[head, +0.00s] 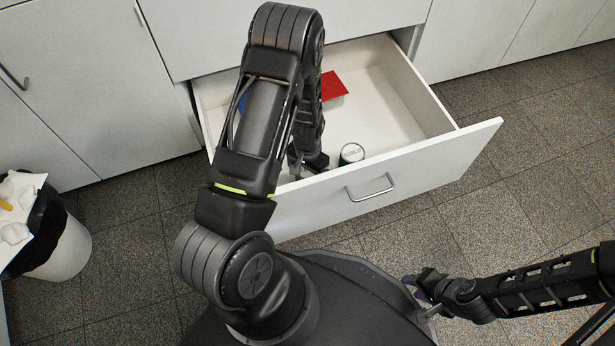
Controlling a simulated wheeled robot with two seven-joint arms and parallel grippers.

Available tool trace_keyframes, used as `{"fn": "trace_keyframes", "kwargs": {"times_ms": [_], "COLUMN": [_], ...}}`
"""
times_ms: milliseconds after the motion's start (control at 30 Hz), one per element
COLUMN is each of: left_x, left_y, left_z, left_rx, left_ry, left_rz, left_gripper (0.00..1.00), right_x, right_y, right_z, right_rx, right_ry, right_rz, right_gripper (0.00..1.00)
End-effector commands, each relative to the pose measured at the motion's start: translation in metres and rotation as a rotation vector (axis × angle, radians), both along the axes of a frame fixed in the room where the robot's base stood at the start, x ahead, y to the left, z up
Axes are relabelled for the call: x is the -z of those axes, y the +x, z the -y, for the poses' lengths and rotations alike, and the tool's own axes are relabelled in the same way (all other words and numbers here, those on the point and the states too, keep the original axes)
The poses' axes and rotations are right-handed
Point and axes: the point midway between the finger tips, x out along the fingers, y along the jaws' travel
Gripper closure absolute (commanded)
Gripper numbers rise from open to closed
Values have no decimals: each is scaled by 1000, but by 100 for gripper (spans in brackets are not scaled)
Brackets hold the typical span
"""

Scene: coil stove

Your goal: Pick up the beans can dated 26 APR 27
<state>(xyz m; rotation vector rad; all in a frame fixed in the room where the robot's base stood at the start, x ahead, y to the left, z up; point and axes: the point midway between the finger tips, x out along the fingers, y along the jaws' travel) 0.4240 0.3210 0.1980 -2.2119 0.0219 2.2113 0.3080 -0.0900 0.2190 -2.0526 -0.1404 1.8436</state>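A can (351,153) with a pale top and a green side stands in the open drawer, close to its front panel. There is marking on its top, but it is too small to read, so I cannot tell its date. My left gripper (297,166) reaches down into the drawer, to the left of the can and apart from it. Its fingers are partly hidden by my arm, and I cannot tell whether they are open. My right gripper (419,293) is outside the drawer at the lower right, with its fingers apart and nothing between them.
The open drawer (419,167) has a metal handle on its front. A red flat item (333,86) lies toward its back, and a blue item (243,104) is mostly hidden behind my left arm. A waste bin (68,252) stands at the left. Floor at the right is clear.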

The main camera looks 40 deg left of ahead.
Motion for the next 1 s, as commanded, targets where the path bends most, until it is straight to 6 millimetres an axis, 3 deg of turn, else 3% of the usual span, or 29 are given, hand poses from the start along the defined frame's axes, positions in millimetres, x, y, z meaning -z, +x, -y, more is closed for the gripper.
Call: {"fn": "trace_keyframes", "kwargs": {"times_ms": [333, 1000], "left_x": [0, 0], "left_y": [0, 0], "left_z": [0, 0], "left_rx": [0, 0], "left_ry": [0, 0], "left_rz": [0, 0], "left_gripper": [12, 67], "right_x": [0, 0], "right_y": [0, 0], "right_z": [0, 0], "right_rx": [0, 0], "right_ry": [0, 0], "right_rz": [0, 0], "right_gripper": [64, 64]}}
